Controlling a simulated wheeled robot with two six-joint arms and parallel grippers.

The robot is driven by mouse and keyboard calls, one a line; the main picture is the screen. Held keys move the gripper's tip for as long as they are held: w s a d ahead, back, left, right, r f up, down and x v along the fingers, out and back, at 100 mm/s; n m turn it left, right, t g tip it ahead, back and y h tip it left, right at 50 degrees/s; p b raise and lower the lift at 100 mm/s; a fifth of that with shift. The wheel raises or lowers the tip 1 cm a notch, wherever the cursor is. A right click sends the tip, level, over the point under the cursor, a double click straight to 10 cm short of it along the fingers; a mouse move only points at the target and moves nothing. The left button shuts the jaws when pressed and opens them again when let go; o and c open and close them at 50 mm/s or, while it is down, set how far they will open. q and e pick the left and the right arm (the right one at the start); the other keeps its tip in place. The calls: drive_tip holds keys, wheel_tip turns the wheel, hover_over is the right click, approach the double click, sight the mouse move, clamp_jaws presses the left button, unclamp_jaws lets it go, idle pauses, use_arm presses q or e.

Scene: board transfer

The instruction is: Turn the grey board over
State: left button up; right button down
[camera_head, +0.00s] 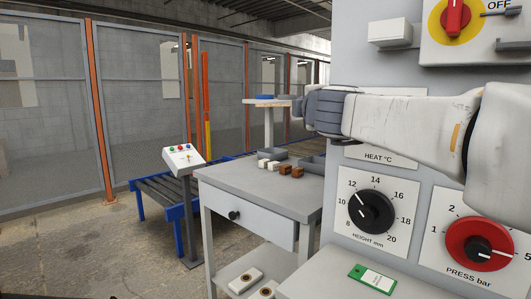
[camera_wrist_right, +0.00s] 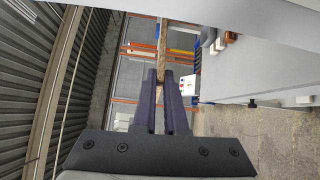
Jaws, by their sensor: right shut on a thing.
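My right arm comes in from the right in the head view, with its wrist pointing away; the fingers are hidden there. In the right wrist view my right gripper (camera_wrist_right: 161,74) is shut on a thin strip with a speckled brown edge, which I take to be the board (camera_wrist_right: 177,42) seen nearly edge-on. It runs up and away between the fingertips. No broad grey face of it shows, and the board cannot be made out in the head view. My left gripper is not in view.
A grey machine panel with a black dial (camera_head: 371,212) and a red dial (camera_head: 480,245) stands close at right. A grey table (camera_head: 235,185) bears small white and brown blocks. A control box (camera_head: 183,158) stands beside a roller conveyor (camera_head: 160,197). A green tag (camera_head: 372,279) lies in front.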

drive_tip(key=n+p, duration=1.1)
drive_tip(key=n, duration=0.4)
drive_tip(key=shift+r+n, duration=0.1)
drive_tip(key=shift+n, duration=0.3)
